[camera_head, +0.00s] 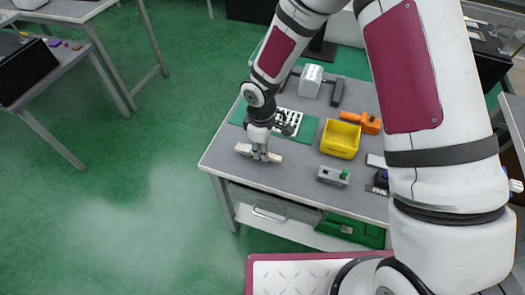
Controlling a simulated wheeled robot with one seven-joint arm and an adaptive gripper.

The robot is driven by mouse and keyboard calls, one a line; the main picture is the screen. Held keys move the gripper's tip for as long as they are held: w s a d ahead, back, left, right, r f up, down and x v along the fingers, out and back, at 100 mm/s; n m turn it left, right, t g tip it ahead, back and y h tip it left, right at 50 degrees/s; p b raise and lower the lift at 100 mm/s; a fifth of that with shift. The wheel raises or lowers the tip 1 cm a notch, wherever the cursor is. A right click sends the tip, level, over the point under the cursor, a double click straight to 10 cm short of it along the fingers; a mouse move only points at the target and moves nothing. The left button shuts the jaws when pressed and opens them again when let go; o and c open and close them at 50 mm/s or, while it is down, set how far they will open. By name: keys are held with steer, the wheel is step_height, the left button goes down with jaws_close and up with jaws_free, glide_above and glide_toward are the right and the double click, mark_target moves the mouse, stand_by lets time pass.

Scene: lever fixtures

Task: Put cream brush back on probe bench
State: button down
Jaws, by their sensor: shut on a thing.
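The cream brush (243,149) is a pale bar with both ends showing on either side of my gripper (259,157). My gripper points down and is shut on the brush near the left front part of the grey bench (225,152). The middle of the brush is hidden by the fingers. I cannot tell whether the brush touches the bench top or is just above it.
A green mat with a white holed rack (293,122) lies behind my gripper. A silver cylinder fixture (310,80) stands at the back.

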steer(key=shift+f, duration=0.55)
steer(key=shift+f, duration=0.15)
steer(key=c, duration=1.5)
jaws_free()
steer(key=shift+c, duration=0.2)
step_height(320, 180, up, 12)
steer(key=shift+r, duration=0.2)
